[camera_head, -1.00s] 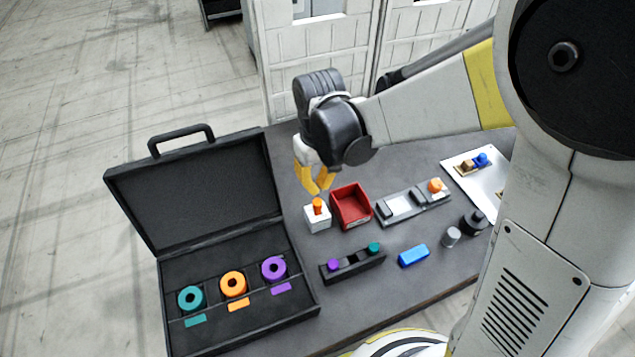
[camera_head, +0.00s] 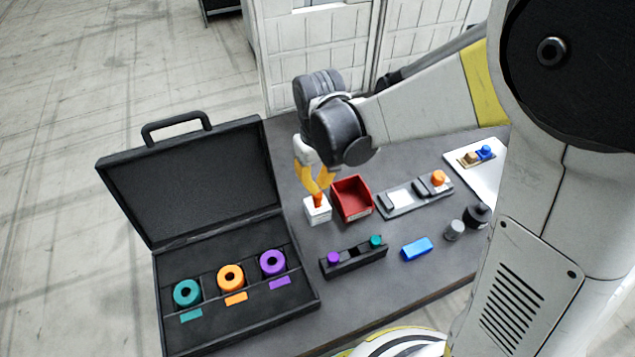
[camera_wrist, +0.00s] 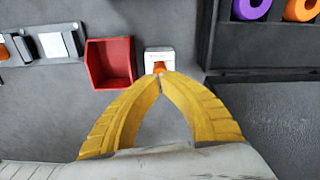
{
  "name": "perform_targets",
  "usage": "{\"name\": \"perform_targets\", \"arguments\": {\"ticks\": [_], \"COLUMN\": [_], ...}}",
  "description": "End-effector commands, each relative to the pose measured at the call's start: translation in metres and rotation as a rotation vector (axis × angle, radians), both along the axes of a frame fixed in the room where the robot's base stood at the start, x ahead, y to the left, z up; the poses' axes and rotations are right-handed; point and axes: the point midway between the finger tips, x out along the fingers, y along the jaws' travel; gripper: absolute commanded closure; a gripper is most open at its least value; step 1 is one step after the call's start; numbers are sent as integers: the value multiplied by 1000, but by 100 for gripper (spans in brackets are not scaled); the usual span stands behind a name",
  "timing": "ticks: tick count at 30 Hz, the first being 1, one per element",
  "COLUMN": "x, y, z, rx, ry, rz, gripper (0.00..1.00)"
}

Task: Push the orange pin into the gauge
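The orange pin (camera_head: 319,201) stands upright in the top of the white block (camera_head: 317,214), which looks like the gauge. My gripper (camera_head: 319,191) is right above the pin, its yellow fingers pointing down. In the wrist view the two fingertips (camera_wrist: 161,76) come together, and the orange pin (camera_wrist: 159,67) shows just beyond them, in front of the white block (camera_wrist: 159,55). The tips partly hide the pin. They look at or just over its top; I cannot tell if they touch it.
A red bin (camera_head: 351,198) stands close to the right of the block. An open black case (camera_head: 215,262) with coloured rings is at left. A grey fixture (camera_head: 399,199), a black holder (camera_head: 352,262) and a blue block (camera_head: 416,249) lie to the right.

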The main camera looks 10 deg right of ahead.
Motion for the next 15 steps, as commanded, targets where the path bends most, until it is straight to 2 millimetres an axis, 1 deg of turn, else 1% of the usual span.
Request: {"name": "perform_targets", "arguments": {"ticks": [15], "x": [0], "y": [0], "z": [-17], "rx": [0], "ry": [0], "rz": [0], "gripper": [100]}}
